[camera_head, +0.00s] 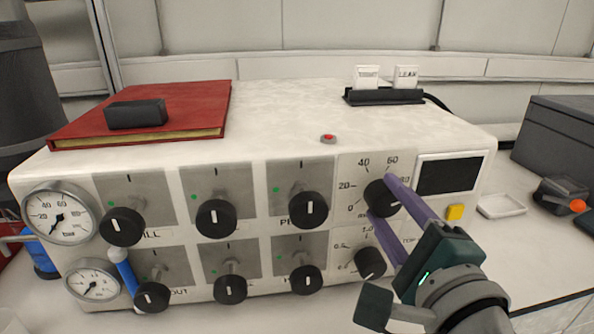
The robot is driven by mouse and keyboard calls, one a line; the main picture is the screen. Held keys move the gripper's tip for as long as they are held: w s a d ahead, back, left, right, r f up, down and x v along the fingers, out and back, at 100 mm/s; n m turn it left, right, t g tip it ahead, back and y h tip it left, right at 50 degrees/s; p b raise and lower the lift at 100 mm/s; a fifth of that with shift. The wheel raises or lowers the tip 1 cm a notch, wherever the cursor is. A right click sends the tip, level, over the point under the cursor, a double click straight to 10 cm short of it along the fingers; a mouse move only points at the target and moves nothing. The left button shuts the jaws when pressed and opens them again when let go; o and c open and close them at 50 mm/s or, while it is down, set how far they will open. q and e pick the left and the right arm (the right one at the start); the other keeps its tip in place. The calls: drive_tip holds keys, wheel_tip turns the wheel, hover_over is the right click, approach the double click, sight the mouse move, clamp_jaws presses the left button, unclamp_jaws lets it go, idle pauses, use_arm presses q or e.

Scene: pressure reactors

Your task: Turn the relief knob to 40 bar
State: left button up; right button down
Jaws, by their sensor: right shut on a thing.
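The relief knob (380,198) is a black round knob at the upper right of the white panel. A printed scale around it shows 0, 20, 40, 60 and a partly covered 80. My right gripper (378,194) comes in from the lower right, its two purple fingers shut on the knob, one above and one below. The fingers partly cover the knob and the label under it, so I cannot tell where its pointer stands. My left gripper is not in view.
A second scaled knob (370,262) sits just below, close to the lower finger. Several black valve knobs and two gauges (58,214) fill the panel's left. A dark display (449,175) and yellow button (455,212) are at right. A red book (150,110) lies on top.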

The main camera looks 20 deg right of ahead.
drive_tip(key=n+p, duration=0.1)
drive_tip(key=n, duration=0.3)
drive_tip(key=shift+r+n+p, duration=0.1)
drive_tip(key=shift+n+p, duration=0.2)
drive_tip(key=n+p, duration=0.1)
drive_tip(key=n, duration=0.4)
drive_tip(key=shift+p, duration=0.4)
drive_tip(key=n+p, duration=0.1)
drive_tip(key=n, duration=0.4)
drive_tip(key=n+p, duration=0.1)
drive_tip(key=n, duration=0.3)
drive_tip(key=shift+n, duration=0.4)
drive_tip(key=shift+c, duration=1.4)
unclamp_jaws()
